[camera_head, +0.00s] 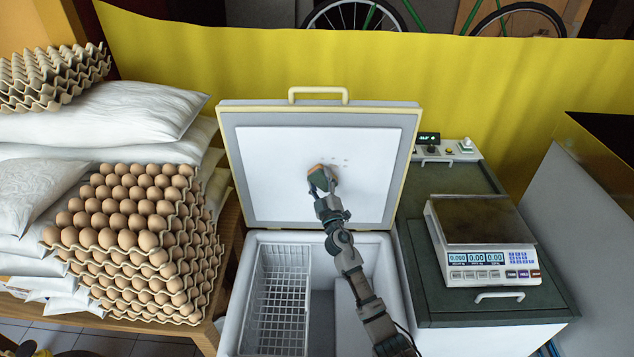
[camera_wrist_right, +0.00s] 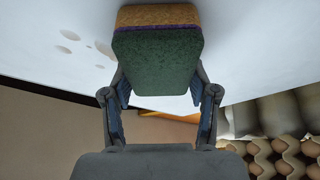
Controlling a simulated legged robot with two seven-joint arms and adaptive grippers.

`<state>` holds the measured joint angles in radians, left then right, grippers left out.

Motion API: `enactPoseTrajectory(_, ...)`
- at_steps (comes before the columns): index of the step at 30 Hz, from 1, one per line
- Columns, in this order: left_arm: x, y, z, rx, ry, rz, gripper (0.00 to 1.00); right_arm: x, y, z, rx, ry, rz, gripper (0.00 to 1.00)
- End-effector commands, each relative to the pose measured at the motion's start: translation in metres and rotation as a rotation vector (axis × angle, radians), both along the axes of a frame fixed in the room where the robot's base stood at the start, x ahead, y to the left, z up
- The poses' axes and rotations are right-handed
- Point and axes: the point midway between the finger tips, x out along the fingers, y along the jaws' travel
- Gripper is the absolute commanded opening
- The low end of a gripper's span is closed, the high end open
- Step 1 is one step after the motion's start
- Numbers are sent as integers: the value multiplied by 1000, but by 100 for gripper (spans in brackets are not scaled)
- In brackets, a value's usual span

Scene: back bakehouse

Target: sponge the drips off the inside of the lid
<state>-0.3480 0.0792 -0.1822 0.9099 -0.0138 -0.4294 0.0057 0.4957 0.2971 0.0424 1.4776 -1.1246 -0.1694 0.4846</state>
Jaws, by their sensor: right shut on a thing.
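The freezer lid (camera_head: 255,165) stands open and upright, its white inside facing me. Several small drips (camera_head: 341,161) show on it, just right of my right gripper (camera_head: 322,180). In the right wrist view the drips (camera_wrist_right: 70,35) are at the upper left. My right gripper, also in the right wrist view (camera_wrist_right: 160,92), is shut on a sponge (camera_wrist_right: 158,60) with a green scouring side and a yellow side. The sponge's yellow side is at the lid's inner face; whether it touches I cannot tell. My left gripper is not in view.
The open freezer has a white wire basket (camera_head: 278,290) on its left. Stacked egg trays (camera_head: 190,265) and white sacks (camera_head: 120,115) stand on a wooden table at left. A scale (camera_head: 485,240) sits on the closed dark lid at right. A yellow sheet (camera_head: 480,80) hangs behind.

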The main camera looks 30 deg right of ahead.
Motion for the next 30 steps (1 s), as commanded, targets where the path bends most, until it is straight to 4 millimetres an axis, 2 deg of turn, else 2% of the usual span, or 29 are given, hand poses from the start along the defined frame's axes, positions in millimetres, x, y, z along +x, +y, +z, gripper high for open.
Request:
enactPoseTrajectory(13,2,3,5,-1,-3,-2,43,-21,-31,1,-3,2,-11,31)
enactPoseTrajectory(20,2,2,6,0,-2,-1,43,-25,-39,-1,-1,3,-11,31)
enactPoseTrajectory(30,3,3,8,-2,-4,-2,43,-39,-63,1,-4,3,-11,31)
